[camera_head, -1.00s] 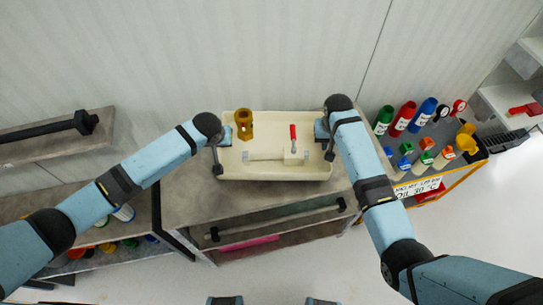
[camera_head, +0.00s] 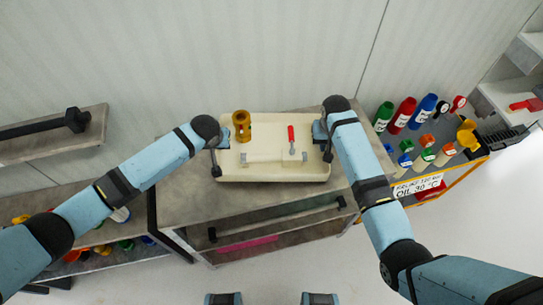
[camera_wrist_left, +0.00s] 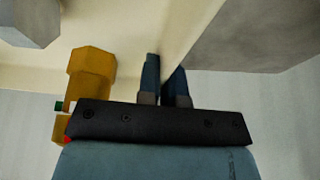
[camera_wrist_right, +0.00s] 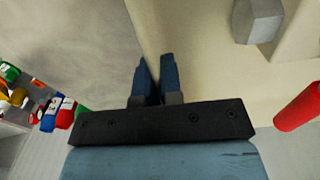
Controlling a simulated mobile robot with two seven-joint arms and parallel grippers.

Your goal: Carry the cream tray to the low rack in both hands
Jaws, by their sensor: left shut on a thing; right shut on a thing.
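The cream tray (camera_head: 275,173) is level between my two arms, over the grey bench top. Whether the tray touches the bench is hard to tell.
The grey bench (camera_head: 185,190) has a lower shelf with a pink item (camera_head: 248,243). A cart at right carries several bottles (camera_head: 405,113) and an oil sign (camera_head: 417,187). Low shelves with coloured items (camera_head: 100,249) stand at left. The wall is close behind. Floor is clear in front.

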